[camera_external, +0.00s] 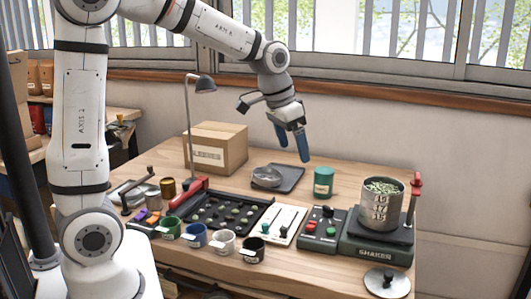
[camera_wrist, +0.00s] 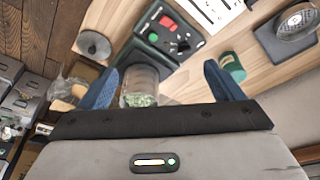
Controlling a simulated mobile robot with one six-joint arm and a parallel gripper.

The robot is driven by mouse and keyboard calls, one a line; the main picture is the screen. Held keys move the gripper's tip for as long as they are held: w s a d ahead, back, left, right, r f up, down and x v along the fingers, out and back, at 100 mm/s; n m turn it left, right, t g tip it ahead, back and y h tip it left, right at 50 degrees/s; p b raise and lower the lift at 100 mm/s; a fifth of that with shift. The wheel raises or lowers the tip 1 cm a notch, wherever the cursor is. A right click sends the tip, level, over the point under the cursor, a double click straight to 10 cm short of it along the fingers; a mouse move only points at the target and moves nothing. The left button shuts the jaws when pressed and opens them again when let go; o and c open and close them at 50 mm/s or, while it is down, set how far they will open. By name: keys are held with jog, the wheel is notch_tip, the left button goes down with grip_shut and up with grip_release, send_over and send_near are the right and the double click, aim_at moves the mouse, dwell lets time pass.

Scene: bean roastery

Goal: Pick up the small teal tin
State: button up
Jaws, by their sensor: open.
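The small teal tin (camera_external: 323,182) stands upright on the wooden table, behind the control box and left of the shaker. It also shows in the wrist view (camera_wrist: 232,66), just beyond the tip of the right-hand blue finger. My gripper (camera_external: 292,145) is open and empty, with its blue fingers pointing down, above and a little to the left of the tin. In the wrist view my gripper (camera_wrist: 162,82) has its fingers wide apart, and the tin is outside the gap.
The shaker (camera_external: 375,252) holds a metal sieve cup (camera_external: 381,205) of green beans. A control box (camera_external: 320,230) is in front of the tin. A dark scale (camera_external: 277,178) with a metal dish, a cardboard box (camera_external: 215,148) and a lamp (camera_external: 203,84) stand left. Bare wood surrounds the tin.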

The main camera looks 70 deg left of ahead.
jog(key=w+a+f, duration=0.6)
jog(key=w+a, duration=0.4)
jog(key=w, duration=0.3)
jog(key=t, duration=0.1)
send_near(322, 170)
jog(key=x, duration=0.4)
jog(key=shift+w+f+b, duration=0.1)
jog(key=shift+f+b, duration=0.25)
jog(key=shift+f, duration=0.05)
jog(key=p+x, duration=0.1)
jog(key=x, duration=0.6)
jog(key=shift+w+f, duration=0.2)
jog(key=shift+f, duration=0.15)
jog(key=c, duration=1.2)
